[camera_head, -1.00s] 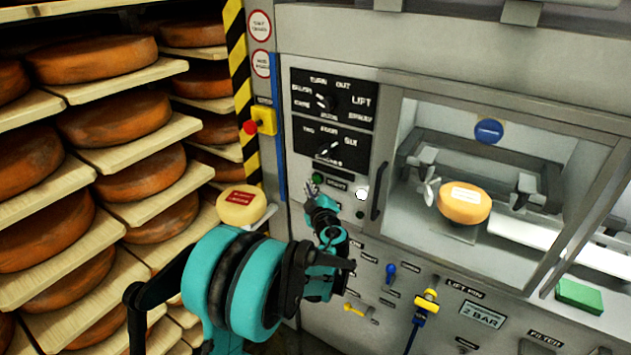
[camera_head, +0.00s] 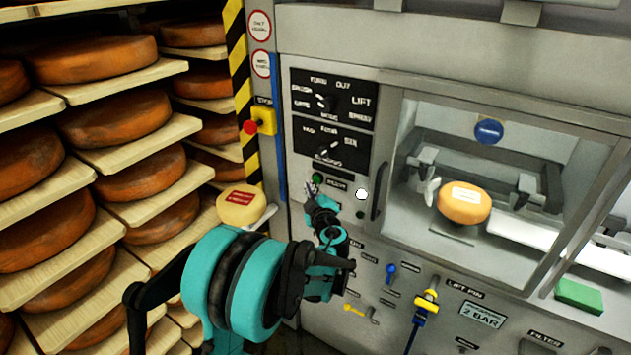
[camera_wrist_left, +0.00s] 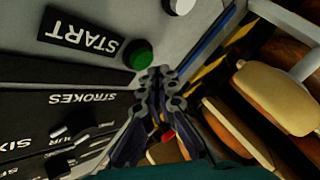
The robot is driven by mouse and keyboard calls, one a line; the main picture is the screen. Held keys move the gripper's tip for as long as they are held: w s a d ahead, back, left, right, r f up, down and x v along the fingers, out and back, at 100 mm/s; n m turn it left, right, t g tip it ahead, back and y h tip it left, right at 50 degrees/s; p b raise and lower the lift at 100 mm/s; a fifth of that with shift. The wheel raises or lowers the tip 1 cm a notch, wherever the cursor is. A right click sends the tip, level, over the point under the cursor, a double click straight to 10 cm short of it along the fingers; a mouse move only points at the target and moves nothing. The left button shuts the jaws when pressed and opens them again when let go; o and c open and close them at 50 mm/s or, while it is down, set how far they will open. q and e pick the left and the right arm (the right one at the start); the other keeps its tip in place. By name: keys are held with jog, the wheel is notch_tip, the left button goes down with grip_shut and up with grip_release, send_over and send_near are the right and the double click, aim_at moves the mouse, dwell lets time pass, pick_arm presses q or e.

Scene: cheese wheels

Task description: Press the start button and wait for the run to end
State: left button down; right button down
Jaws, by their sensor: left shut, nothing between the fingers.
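The green start button (camera_head: 317,179) sits on the grey machine panel, left of its black START label (camera_head: 337,184). In the left wrist view the green button (camera_wrist_left: 138,54) shows just beyond my fingertips, beside the START label (camera_wrist_left: 80,43). My left gripper (camera_head: 311,187) is shut and empty, its tips right at the button's lower edge; I cannot tell whether they touch it. The closed fingers also show in the left wrist view (camera_wrist_left: 157,78). A cheese wheel (camera_head: 464,203) with a pale label stands inside the machine's chamber behind a clear door. My right gripper is out of view.
A red stop button (camera_head: 250,127) on a yellow box is at the panel's left edge. Dials (camera_head: 330,103) sit above the start button. A white round lamp (camera_head: 361,194) and a door handle (camera_head: 378,191) are to the right. Shelves of cheese wheels (camera_head: 130,118) fill the left.

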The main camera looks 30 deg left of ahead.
pick_arm(q)
jog(key=shift+w, duration=0.1)
jog(key=shift+w, duration=0.3)
